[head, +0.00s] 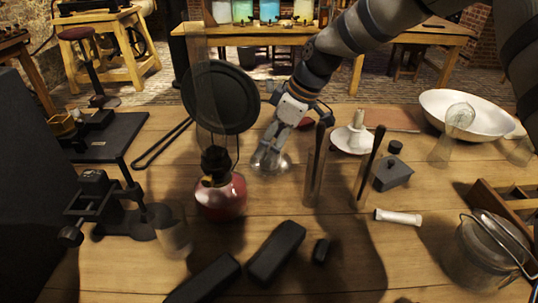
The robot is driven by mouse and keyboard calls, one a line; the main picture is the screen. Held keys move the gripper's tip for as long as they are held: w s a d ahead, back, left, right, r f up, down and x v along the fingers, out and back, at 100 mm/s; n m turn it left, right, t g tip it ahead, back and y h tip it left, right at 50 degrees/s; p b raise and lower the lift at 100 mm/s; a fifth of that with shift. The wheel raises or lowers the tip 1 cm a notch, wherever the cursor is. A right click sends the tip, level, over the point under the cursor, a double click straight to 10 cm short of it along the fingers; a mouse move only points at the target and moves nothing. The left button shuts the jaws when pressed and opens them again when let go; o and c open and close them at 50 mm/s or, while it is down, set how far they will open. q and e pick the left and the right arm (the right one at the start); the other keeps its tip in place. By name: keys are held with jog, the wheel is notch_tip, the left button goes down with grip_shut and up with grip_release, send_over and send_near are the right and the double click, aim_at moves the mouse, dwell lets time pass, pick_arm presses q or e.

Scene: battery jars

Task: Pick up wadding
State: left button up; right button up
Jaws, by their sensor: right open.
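I cannot identify the wadding for certain. A small white roll with darker ends (398,217) lies on the wooden table at right of centre and may be it. My right arm reaches in from the upper right. My right gripper (270,158) points down close to the table top, behind and right of the red oil lamp (221,197). It is open; a pale, shiny patch at its fingertips is too blurred to name. The white roll is apart from it, to the right and nearer. My left gripper is not in view.
Two glass tubes with dark rods (315,170) stand right of the gripper. Behind them is a white funnel-like piece (353,137). A black round pan (220,97) rises behind the lamp. A white bowl (470,112) sits back right. Black blocks (277,252) lie in front.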

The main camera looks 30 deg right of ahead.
aim_at(270, 145)
jog(key=x, duration=0.3)
jog(key=shift+d, duration=0.1)
jog(key=shift+r, duration=0.15)
jog(key=c, duration=0.9)
notch_tip(270, 145, up, 10)
